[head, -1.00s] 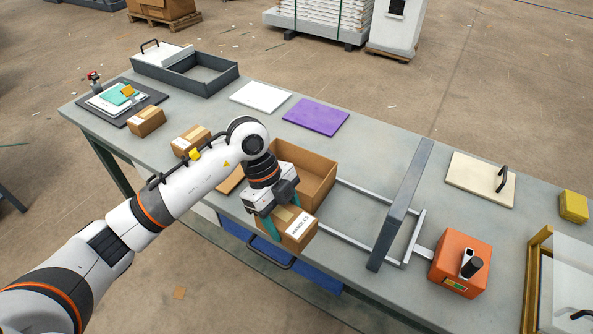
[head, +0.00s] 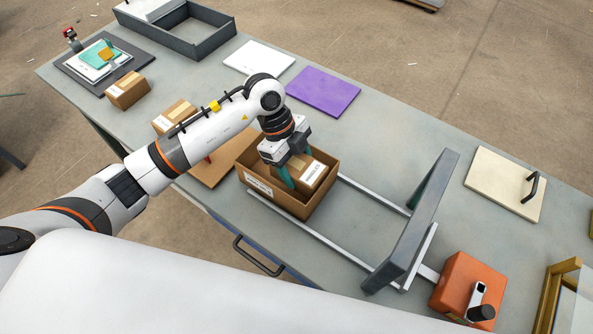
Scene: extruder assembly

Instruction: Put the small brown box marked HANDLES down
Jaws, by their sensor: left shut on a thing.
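The small brown box marked HANDLES (head: 314,173) has a white label and sits between the teal fingers of my left gripper (head: 298,176). My left gripper is shut on it from above. The box is within the walls of a larger open brown carton (head: 272,198) on the table. Whether the box touches the carton floor is hidden by the gripper and the walls. My right gripper is not in view.
Two closed brown boxes (head: 127,91) (head: 175,117) stand to the left. A grey frame with rails (head: 425,210) and an orange unit (head: 468,285) lie right of the carton. A purple sheet (head: 322,92) and white sheet (head: 258,62) lie behind. A drawer handle (head: 258,257) projects in front.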

